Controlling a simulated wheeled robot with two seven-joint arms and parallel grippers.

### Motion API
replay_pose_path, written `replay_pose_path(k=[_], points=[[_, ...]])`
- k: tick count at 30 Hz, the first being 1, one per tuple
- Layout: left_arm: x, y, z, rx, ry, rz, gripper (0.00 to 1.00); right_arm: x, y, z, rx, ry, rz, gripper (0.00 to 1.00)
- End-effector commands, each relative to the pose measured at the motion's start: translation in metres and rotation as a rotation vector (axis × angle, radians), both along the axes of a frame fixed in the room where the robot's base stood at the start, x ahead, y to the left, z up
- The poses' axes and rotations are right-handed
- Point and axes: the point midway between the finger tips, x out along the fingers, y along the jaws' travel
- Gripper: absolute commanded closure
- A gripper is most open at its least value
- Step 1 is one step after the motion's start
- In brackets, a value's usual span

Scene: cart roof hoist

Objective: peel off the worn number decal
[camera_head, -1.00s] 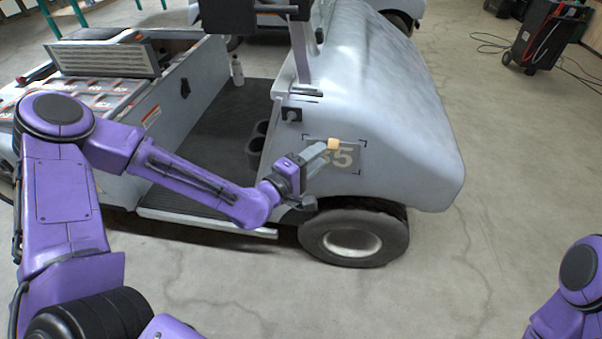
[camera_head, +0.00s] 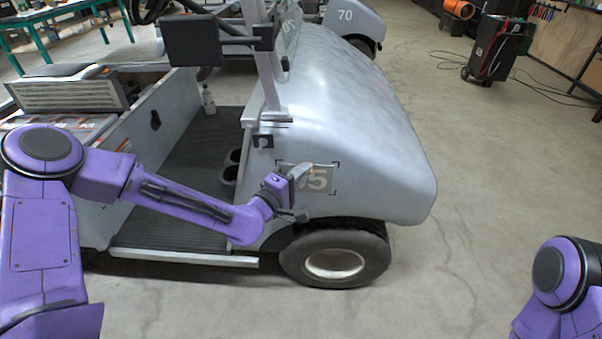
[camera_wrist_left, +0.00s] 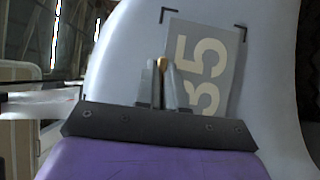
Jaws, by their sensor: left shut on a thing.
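The worn number decal (camera_head: 319,180) is a grey rectangle with pale digits on the front side panel of the light grey cart (camera_head: 360,130). Black corner marks frame it. In the left wrist view the decal (camera_wrist_left: 225,65) reads 35 sideways. My left gripper (camera_head: 302,172) is at the decal's left part in the head view and covers some of it. In the left wrist view its fingers (camera_wrist_left: 164,75) are shut on a small orange-tan tab (camera_wrist_left: 162,62) at the decal's edge. I cannot tell whether the decal there is lifted. My right gripper is out of view.
The cart's front wheel (camera_head: 336,257) is just below the decal. A windshield post (camera_head: 262,60) and a dark floor well (camera_head: 185,165) lie left of it. Clear concrete floor (camera_head: 480,200) lies to the right. A black wheeled machine (camera_head: 495,45) with cables stands behind.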

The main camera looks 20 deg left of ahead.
Motion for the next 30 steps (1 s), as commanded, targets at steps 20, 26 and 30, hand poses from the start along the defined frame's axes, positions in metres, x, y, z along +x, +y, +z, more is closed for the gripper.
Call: replay_pose_path(k=[20,26,30], points=[[-0.011,-0.003,0.0,0.0,-0.001,0.0,1.0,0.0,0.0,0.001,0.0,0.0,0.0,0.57],[-0.014,-0.004,0.0,0.0,-0.001,0.0,1.0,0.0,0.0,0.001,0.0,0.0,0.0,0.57],[-0.017,-0.005,0.0,0.0,-0.001,0.0,1.0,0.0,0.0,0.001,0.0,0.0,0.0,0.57]])
